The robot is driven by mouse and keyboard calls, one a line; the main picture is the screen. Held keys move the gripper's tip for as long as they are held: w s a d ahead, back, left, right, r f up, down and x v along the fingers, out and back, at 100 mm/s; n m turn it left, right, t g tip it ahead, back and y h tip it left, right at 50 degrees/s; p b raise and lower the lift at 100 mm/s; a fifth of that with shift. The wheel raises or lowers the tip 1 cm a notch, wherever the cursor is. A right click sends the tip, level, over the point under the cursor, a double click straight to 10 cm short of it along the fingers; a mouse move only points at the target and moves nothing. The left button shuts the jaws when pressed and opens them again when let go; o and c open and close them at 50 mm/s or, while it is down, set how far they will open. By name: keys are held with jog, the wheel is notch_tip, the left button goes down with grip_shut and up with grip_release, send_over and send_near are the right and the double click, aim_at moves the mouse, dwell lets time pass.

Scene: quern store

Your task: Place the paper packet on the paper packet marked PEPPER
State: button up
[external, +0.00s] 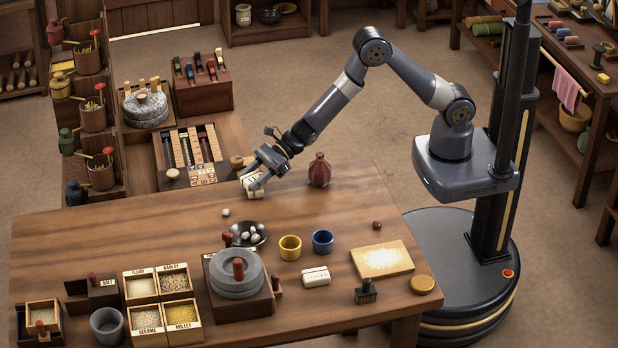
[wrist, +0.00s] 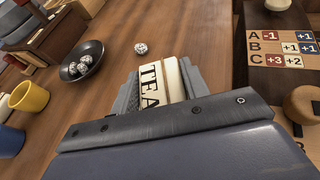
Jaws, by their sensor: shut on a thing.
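My gripper (external: 254,180) is at the far edge of the table, shut on a cream paper packet (wrist: 163,84). The packet reads TEA in the wrist view and lies between the two grey fingers, which hide part of it. I cannot tell whether it touches the table. Another whitish paper packet (external: 316,276) lies flat nearer the front of the table, right of the quern. It has dark lettering on it, too small to read.
A dark bowl of white pieces (external: 248,235), a yellow cup (external: 290,248) and a blue cup (external: 323,242) stand between my gripper and the lying packet. A grey quern (external: 238,281) is left of it. A red bottle (external: 319,170) stands right of my gripper.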

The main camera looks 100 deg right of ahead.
jog(key=shift+f+b, duration=0.2)
jog(key=shift+b, duration=0.1)
jog(key=o, duration=1)
jog(key=shift+r, duration=0.1)
jog(key=shift+r, duration=0.1)
jog(key=shift+r+p, duration=0.15)
jog(key=shift+p, duration=0.3)
jog(key=b+v, duration=0.1)
jog(key=v, duration=1.1)
jog(key=x, duration=1.2)
jog(key=shift+f, duration=0.3)
jog(key=shift+r+p, duration=0.4)
jog(key=shift+r, duration=1.05)
